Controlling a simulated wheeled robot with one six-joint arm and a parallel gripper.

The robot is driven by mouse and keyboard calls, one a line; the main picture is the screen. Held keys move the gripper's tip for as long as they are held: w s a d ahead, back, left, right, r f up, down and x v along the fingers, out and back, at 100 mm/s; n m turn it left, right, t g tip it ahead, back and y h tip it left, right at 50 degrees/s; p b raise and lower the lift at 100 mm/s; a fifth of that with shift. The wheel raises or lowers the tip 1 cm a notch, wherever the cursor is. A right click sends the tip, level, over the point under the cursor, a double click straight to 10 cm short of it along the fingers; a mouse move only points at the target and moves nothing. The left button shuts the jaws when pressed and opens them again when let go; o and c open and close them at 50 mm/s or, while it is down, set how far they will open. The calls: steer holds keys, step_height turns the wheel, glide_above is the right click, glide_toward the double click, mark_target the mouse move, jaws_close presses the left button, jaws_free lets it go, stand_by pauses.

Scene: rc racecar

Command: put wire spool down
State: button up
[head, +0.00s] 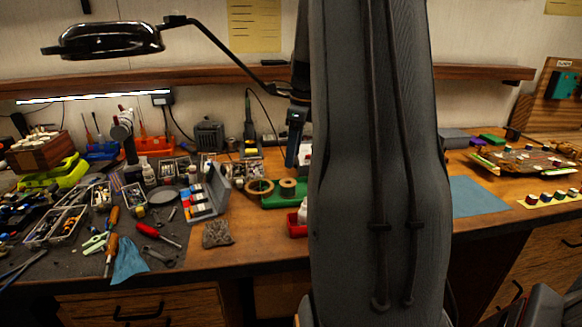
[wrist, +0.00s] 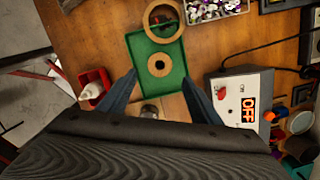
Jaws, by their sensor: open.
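The wire spool, seen as a small tan ring with a dark centre hole, lies on the green tray (wrist: 176,84) in the wrist view (wrist: 157,65). In the head view the spool (head: 288,187) also sits on the green tray (head: 273,202), left of my arm. My gripper (wrist: 159,77) is open in the wrist view, its two dark blue fingers apart, with the spool showing between and just beyond the tips. Nothing shows held between them. In the head view my gripper (head: 294,140) appears above the tray, partly hidden by my arm.
A larger tan ring (wrist: 147,20) overlaps the tray's far edge. A red bin (wrist: 95,87) with a white bottle stands left of the tray. A grey station reading "OFF" (wrist: 232,92) is to the right. Bare wood (head: 262,240) shows in front of the tray.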

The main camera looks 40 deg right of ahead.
steer(key=s+a+f+n, duration=0.2)
steer(key=s+a+n, duration=0.1)
steer(key=a+n, duration=0.4)
steer(key=s+a+f+n, duration=0.3)
steer(key=a+n, duration=0.4)
steer(key=a, duration=0.5)
steer(key=s+a+f+n, duration=0.3)
steer(key=a+n, duration=0.4)
steer(key=a, duration=0.2)
steer(key=shift+a+f+n+g+h, duration=0.1)
steer(key=shift+a+n+g+h, duration=0.05)
steer(key=shift+n+g+h, duration=0.2)
steer(key=s+a+f+n, duration=0.2)
steer(key=s+a+n, duration=0.3)
steer(key=s+n, duration=0.1)
steer(key=shift+s+a+f+n, duration=0.15)
steer(key=shift+a+f+n, duration=0.15)
steer(key=shift+n, duration=0.35)
steer(key=shift+d, duration=0.1)
